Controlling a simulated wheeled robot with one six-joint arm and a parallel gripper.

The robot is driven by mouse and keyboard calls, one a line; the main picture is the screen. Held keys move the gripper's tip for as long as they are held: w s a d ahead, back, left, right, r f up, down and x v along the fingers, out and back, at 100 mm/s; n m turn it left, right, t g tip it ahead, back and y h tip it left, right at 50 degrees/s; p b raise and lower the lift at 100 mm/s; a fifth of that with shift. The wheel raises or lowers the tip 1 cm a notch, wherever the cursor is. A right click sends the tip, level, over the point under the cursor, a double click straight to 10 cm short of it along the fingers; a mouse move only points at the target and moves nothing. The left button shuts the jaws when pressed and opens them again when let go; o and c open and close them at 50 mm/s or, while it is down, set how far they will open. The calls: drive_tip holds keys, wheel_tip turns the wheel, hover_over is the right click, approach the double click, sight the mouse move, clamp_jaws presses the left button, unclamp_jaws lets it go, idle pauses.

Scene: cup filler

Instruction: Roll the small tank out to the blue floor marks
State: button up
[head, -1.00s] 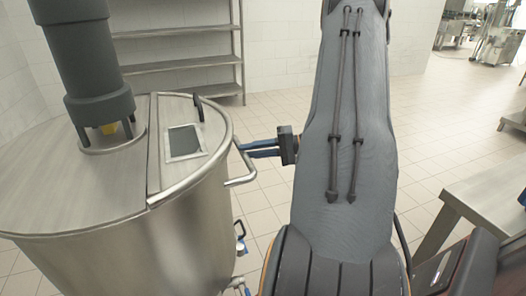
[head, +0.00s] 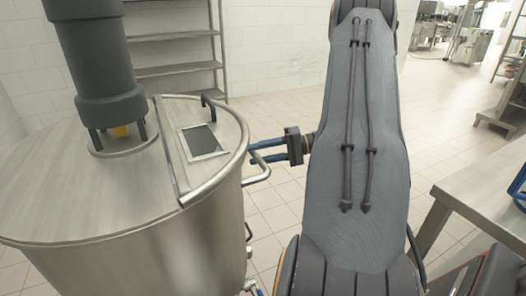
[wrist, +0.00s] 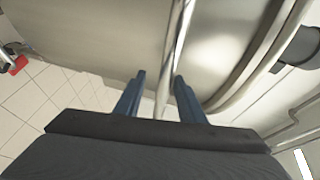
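The small tank (head: 205,240) is a steel vessel with a flat lid and a dark grey motor column, at the left of the head view. A curved bar handle (head: 262,176) sticks out of its right side. My gripper (head: 252,158) is at this handle, with its two blue fingers pointing left at the tank. In the wrist view, a steel bar (wrist: 178,45) runs between the fingers (wrist: 158,90); they stand apart, with gaps beside the bar. The tank's wall (wrist: 100,35) fills the area beyond. The tank's foot is mostly hidden, and no blue floor marks show.
A steel shelf rack (head: 172,70) stands behind the tank by the white tiled wall. A steel table (head: 480,190) is close at the right, with a blue object (head: 520,188) at the picture's edge. Tiled floor (head: 285,110) is open between them. A red part (wrist: 18,64) shows at the wrist view's left.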

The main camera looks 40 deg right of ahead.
drive_tip(key=shift+w+r, duration=0.1)
drive_tip(key=shift+r, duration=0.05)
drive_tip(key=v, duration=0.8)
drive_tip(key=shift+b, duration=0.35)
drive_tip(key=shift+a, duration=0.1)
